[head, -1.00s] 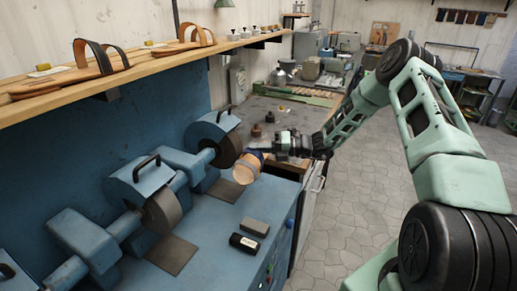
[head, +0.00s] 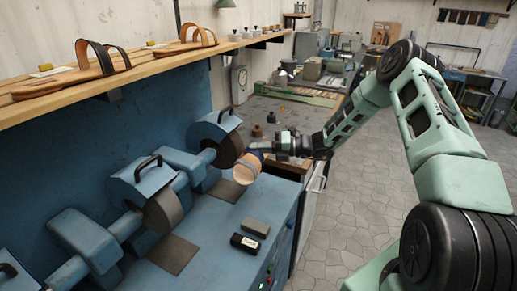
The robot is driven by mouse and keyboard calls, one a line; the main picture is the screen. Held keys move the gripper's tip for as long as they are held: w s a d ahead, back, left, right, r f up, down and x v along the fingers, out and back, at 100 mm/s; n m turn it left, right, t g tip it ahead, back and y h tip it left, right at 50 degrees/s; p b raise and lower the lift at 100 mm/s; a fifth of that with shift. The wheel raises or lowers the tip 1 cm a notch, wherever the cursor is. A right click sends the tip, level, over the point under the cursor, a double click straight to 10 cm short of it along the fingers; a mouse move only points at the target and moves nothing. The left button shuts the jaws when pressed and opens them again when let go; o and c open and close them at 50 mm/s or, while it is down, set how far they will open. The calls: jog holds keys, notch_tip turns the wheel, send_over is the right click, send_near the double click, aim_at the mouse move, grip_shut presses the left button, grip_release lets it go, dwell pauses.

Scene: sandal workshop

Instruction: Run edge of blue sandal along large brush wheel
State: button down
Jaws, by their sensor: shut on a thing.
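The sandal (head: 248,167) has a tan sole and a blue strap (head: 257,152). My gripper (head: 268,148) is shut on it at the strap side and holds it above the blue machine bench. The sole faces the camera and its edge is close to the far dark wheel (head: 230,149); I cannot tell whether they touch. That wheel sits under a blue hood (head: 214,127). A nearer brownish wheel (head: 163,211) sits under another blue hood (head: 140,183). My fingertips are small and partly hidden by the sandal.
A black block (head: 246,243) and a grey block (head: 255,227) lie on the blue bench (head: 215,262). Dark pads (head: 172,254) lie below the wheels. A wooden shelf (head: 130,80) with two sandals (head: 75,78) overhangs the left. Floor at right is clear.

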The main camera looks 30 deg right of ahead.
jog(key=shift+w+d, duration=0.15)
jog(key=shift+w+d+r, duration=0.1)
jog(key=shift+w+d, duration=0.15)
jog(key=shift+d, duration=0.15)
jog(key=shift+w+d, duration=0.6)
jog(key=shift+d, duration=0.35)
dwell(1.4)
jog(key=shift+w+d+r, duration=0.1)
jog(key=shift+w+d, duration=0.25)
jog(key=shift+d, duration=0.2)
jog(key=shift+w+d, duration=0.1)
jog(key=shift+d, duration=0.05)
dwell(0.3)
jog(key=shift+w+d+b, duration=0.3)
jog(key=shift+w+d, duration=0.05)
jog(key=shift+d, duration=0.2)
jog(key=shift+w+a, duration=0.1)
jog(key=shift+w, duration=0.05)
dwell(0.7)
dwell(0.5)
